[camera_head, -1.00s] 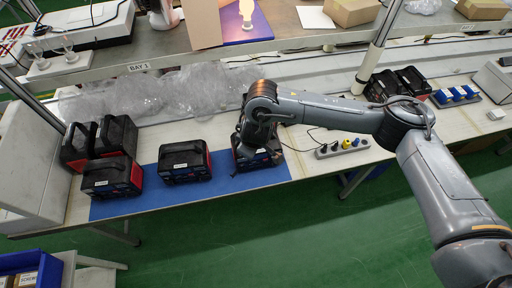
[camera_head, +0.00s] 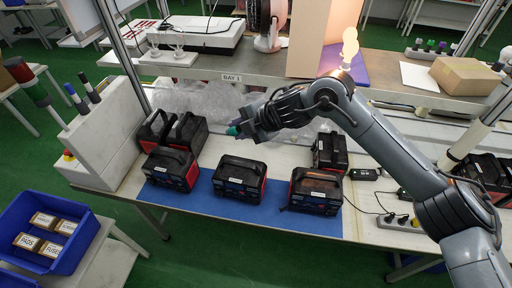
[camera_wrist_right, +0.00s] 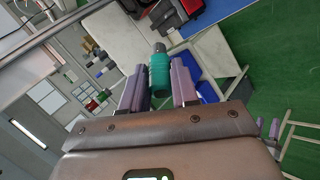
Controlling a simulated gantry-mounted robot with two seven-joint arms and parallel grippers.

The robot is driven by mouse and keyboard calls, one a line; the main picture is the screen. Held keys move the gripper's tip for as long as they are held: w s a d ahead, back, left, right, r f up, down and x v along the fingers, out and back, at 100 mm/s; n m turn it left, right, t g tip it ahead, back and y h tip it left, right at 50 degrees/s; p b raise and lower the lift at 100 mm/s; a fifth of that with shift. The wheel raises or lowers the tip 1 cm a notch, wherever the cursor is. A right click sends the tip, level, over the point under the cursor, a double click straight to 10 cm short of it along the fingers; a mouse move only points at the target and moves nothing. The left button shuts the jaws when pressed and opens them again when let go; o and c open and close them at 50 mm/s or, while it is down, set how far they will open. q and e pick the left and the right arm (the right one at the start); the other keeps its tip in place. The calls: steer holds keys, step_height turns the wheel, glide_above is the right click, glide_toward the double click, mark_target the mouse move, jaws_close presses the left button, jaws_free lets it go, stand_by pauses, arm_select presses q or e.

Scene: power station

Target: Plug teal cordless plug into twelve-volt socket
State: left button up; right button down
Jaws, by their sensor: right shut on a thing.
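The teal cordless plug (camera_wrist_right: 159,72) is held between the two purple fingers of my right gripper (camera_wrist_right: 158,88), its grey tip pointing away from the palm. In the head view the teal plug (camera_head: 234,131) shows as a small patch at the end of my right gripper (camera_head: 241,128), above and behind the middle power station. Three black-and-red power stations stand on the blue mat (camera_head: 217,204): the left (camera_head: 171,169), the middle (camera_head: 240,179) and the right (camera_head: 316,191). I cannot tell which socket is the twelve-volt one. My left gripper is not in view.
More power stations (camera_head: 186,133) stand behind the left one, and another (camera_head: 329,152) behind the right one. A power strip (camera_head: 400,224) and cables lie at right. A shelf (camera_head: 230,78) runs above the bench. A blue bin (camera_head: 45,238) with boxes stands at lower left.

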steer(key=s+d+f+m+t+h+b, duration=0.1)
steer(key=d+f+m+t+h+b, duration=0.3)
steer(key=d+f, duration=0.45)
steer(key=s+d+f+m+t+h+b, duration=0.2)
steer(key=d+f+m+t+b, duration=0.3)
steer(key=f, duration=0.6)
steer(key=shift+s+d+f+n+t+h+b, duration=0.1)
steer(key=shift+s+d+f+t+h+b, duration=0.4)
steer(key=shift+s+f+b, duration=2.35)
steer(key=shift+d+f+n+t+h+b, duration=0.1)
steer(key=shift+d+f+t, duration=0.7)
steer(key=shift+f, duration=4.7)
steer(key=shift+s+d+f+n+t+h+b, duration=0.1)
steer(key=shift+s+d+f+t+h+b, duration=0.65)
steer(key=shift+f, duration=3.45)
steer(key=shift+w+d+g+y+b, duration=0.25)
steer(key=shift+w+b, duration=0.35)
steer(key=shift+b, duration=0.35)
steer(key=shift+w+d+g+y+b, duration=0.15)
steer(key=shift+w+d+b, duration=0.3)
steer(key=shift+b, duration=0.5)
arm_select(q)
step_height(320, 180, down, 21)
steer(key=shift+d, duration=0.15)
arm_select(e)
steer(key=shift+w+a+r, duration=0.1)
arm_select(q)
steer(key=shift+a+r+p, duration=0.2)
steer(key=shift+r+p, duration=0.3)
